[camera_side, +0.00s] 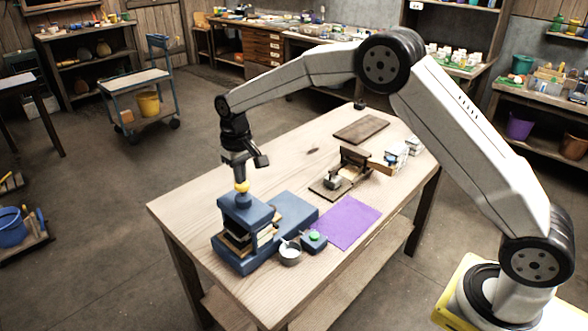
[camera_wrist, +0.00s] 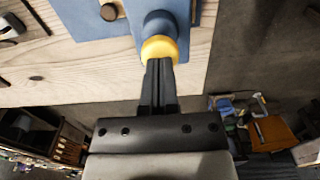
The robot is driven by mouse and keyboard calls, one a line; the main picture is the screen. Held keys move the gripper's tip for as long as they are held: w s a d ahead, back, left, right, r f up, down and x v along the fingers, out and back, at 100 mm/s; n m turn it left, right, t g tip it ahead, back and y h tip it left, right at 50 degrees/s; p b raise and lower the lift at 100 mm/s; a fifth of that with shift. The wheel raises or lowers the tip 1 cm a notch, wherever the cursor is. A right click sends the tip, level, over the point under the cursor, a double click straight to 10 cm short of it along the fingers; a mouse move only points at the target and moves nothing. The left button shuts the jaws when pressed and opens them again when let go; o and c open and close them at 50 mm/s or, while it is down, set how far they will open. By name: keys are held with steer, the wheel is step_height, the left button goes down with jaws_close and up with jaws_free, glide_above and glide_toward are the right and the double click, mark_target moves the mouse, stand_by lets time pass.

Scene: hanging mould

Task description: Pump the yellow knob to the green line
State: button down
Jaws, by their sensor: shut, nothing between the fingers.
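The yellow knob (camera_side: 241,187) sits on top of the blue press-like stand (camera_side: 232,207) near the table's front left corner. My gripper (camera_side: 240,179) points down, directly over the knob. Its fingers (camera_wrist: 159,63) are shut together with nothing between them, and their tips are at the knob. I cannot tell whether they touch it. I cannot make out a green line in either view.
A wooden-framed device (camera_side: 346,171) and a brown board (camera_side: 361,130) are farther back. The table's left part is bare.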

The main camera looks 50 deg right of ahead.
steer(key=shift+f, duration=0.8)
steer(key=shift+r, duration=1.1)
steer(key=shift+f, duration=0.5)
steer(key=shift+r, duration=3.55)
